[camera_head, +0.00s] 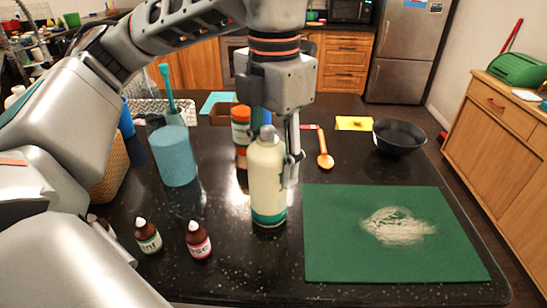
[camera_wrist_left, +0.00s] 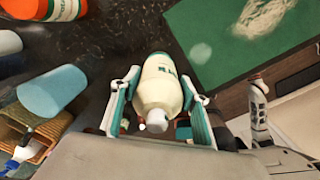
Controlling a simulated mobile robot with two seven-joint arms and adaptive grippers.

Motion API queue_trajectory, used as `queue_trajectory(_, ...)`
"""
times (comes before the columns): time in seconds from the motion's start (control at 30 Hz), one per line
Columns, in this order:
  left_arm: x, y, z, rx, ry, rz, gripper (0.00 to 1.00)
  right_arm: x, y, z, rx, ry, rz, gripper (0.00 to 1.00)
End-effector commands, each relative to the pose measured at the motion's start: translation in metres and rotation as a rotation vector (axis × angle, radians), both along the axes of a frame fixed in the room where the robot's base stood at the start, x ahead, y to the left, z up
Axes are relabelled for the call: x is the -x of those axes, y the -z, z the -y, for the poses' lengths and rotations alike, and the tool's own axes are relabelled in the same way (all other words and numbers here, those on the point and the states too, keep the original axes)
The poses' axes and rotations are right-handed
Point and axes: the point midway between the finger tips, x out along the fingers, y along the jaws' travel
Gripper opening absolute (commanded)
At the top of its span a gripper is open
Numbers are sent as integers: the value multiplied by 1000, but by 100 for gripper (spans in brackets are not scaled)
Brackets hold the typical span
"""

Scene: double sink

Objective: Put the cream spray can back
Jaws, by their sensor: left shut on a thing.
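The cream spray can (camera_head: 267,185) has a cream body, a teal band at its base and a grey cap. It stands upright on or just above the dark counter, left of the green mat (camera_head: 330,262). My left gripper (camera_head: 291,165) comes down from above and is shut on the can. In the left wrist view the can (camera_wrist_left: 160,85) sits between the two fingers of my left gripper (camera_wrist_left: 163,105), its cap toward the camera. Whether its base touches the counter is hard to tell.
A blue cup (camera_head: 174,157) and an orange-and-white container (camera_head: 241,132) stand close by on the left and behind. Two small brown bottles (camera_head: 199,240) are at the front left. A black bowl (camera_head: 398,138) and an orange spoon (camera_head: 325,160) lie to the right. White powder covers part of the mat.

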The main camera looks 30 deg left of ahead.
Motion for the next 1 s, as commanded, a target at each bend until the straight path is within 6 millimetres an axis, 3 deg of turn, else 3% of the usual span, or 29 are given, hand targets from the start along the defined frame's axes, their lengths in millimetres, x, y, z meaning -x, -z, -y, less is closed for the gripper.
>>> queue_trajectory(0.27, 0, 3, 0, 0, 0, 2, 9, 1, 3, 0, 0, 0, -1, 40)
queue_trajectory(0.3, 0, 3, 0, 0, 0, 1, 55, 1, 2, 0, 0, 0, -1, 40)
queue_trajectory(0.33, 0, 2, 0, 0, 0, 0, 62, 1, 2, 0, 0, 0, -1, 40)
queue_trajectory(0.77, 0, -3, 0, 0, 0, 1, 62, 0, -3, 0, 0, -1, 1, 40)
queue_trajectory(1.0, -1, -36, 1, 0, -2, 6, 62, 0, -1, 1, 1, 0, 0, 40)
